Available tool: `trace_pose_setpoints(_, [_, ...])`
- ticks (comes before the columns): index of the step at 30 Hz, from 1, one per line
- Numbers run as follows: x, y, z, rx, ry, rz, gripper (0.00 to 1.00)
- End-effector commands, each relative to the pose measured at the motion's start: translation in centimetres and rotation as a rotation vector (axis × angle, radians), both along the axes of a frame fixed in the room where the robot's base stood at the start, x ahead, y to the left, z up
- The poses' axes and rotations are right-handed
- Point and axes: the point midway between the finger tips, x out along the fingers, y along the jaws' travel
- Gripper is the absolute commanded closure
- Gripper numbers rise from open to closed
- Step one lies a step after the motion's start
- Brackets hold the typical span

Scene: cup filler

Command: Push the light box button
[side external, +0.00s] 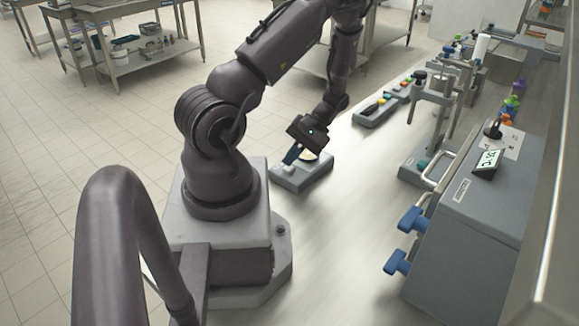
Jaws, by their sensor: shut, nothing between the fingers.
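A low grey box (310,180) lies on the bench just right of my base, and I take it for the light box. A pale, yellowish round part (309,155) shows on its top, partly behind my gripper. Small pale parts (288,170) sit at its left end; I cannot tell which part is the button. My gripper (289,158) is shut and empty, tilted down over the left part of the box. I cannot tell whether the fingertips touch it.
A grey machine with blue handles (410,221) and a display (487,161) stands at the right. The bench right of the light box is clear.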

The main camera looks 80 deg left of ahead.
Motion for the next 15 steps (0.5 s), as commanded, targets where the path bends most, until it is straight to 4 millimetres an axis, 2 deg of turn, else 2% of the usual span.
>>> trace_pose_setpoints(11, [0.0, 0.0, 0.5, 0.0, 0.0, 0.0, 1.0])
trace_pose_setpoints(15, [0.0, 0.0, 1.6, 0.002, -0.001, 0.0, 1.0])
